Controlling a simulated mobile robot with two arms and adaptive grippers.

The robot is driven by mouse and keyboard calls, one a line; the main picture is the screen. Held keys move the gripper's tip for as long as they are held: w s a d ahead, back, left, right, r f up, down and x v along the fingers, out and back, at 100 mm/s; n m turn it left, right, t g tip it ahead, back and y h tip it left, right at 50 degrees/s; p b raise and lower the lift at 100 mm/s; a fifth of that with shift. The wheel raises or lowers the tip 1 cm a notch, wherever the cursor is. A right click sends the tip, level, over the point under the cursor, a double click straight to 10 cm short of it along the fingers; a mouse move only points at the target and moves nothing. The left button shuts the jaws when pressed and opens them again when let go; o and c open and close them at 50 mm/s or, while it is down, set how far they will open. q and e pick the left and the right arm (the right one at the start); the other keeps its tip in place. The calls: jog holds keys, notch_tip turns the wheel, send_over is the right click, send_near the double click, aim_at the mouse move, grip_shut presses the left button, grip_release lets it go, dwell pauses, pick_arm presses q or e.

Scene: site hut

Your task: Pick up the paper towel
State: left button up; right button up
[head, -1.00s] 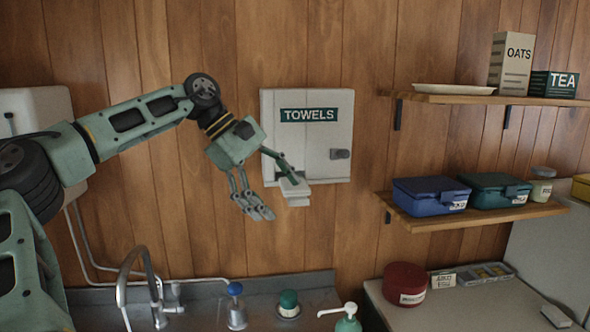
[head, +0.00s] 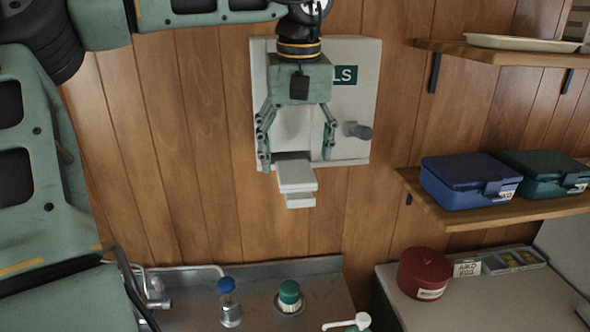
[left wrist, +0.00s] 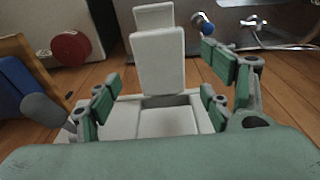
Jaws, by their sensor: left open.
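The white towel dispenser (head: 352,100) hangs on the wood wall, its "TOWELS" label partly hidden by my left gripper. A white paper towel (head: 297,178) sticks out from its bottom slot in a folded, stepped shape. It also shows in the left wrist view (left wrist: 159,62), standing out from the dispenser's slot. My left gripper (head: 295,155) points down in front of the dispenser. Its fingers are spread wide, one to each side above the towel, and hold nothing. In the left wrist view the fingers (left wrist: 170,95) flank the towel, apart from it. My right gripper is not in view.
A grey knob (head: 358,131) juts from the dispenser's right side. Shelves with a blue box (head: 465,182) and a green box (head: 545,173) stand right. A red tin (head: 423,273) sits lower right.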

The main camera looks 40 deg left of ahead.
aim_at(295, 171)
pick_arm(q)
jog(key=f, duration=0.3)
jog(key=shift+w+a+p, duration=0.15)
jog(key=shift+a+p, duration=0.15)
jog(key=shift+p, duration=0.05)
jog(key=shift+f, duration=0.15)
jog(key=c, duration=0.8)
jog(key=shift+c, duration=0.8)
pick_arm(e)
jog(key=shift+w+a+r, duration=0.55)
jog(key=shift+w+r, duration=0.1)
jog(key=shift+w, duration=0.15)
